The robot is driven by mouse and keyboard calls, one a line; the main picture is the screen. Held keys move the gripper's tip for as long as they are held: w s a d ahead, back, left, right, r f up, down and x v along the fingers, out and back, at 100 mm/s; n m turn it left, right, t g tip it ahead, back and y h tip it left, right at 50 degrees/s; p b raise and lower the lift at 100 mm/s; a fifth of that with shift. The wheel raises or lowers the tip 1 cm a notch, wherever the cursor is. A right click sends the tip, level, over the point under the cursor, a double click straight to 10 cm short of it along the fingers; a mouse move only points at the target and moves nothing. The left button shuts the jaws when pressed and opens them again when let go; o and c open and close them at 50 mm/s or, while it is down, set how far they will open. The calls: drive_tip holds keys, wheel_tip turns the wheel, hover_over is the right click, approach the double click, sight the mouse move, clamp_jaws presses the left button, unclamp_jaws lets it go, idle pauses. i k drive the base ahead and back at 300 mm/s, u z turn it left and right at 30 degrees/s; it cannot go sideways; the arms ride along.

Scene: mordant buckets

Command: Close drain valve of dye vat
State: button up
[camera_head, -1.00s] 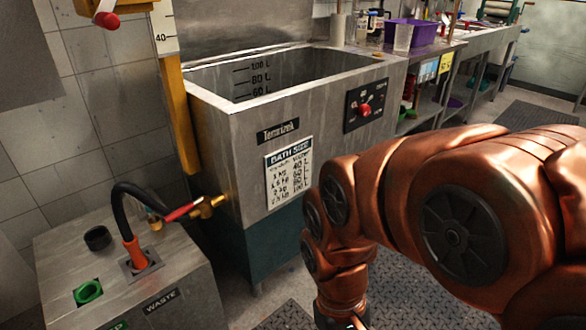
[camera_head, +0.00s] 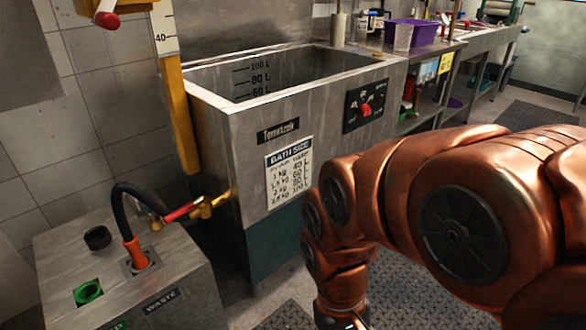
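The dye vat (camera_head: 235,150) is a steel tank with litre marks inside and a bath size label on its front. Its drain valve (camera_head: 205,207) is brass, low on the vat's left side, with a red lever (camera_head: 180,212). The lever appears roughly in line with the outlet. A black hose (camera_head: 126,190) curves from near the valve to an orange fitting (camera_head: 134,250) on the waste box. My copper-coloured arm fills the right side, its lower end pointing down at the bottom edge. My gripper is out of frame, well right of the valve.
The steel waste box (camera_head: 165,278) has a green port (camera_head: 88,292) and a black cap (camera_head: 97,238). A yellow level gauge post (camera_head: 175,110) stands by the vat. A red knob panel (camera_head: 366,108) is on its front. A bench with a purple bin (camera_head: 412,32) stands behind.

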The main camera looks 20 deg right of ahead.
sight(177, 214)
drive_tip(key=u, duration=0.1)
drive_tip(key=k, duration=0.45)
drive_tip(key=u, duration=1.7)
drive_tip(key=i, duration=0.9)
drive_tip(key=z, duration=0.45)
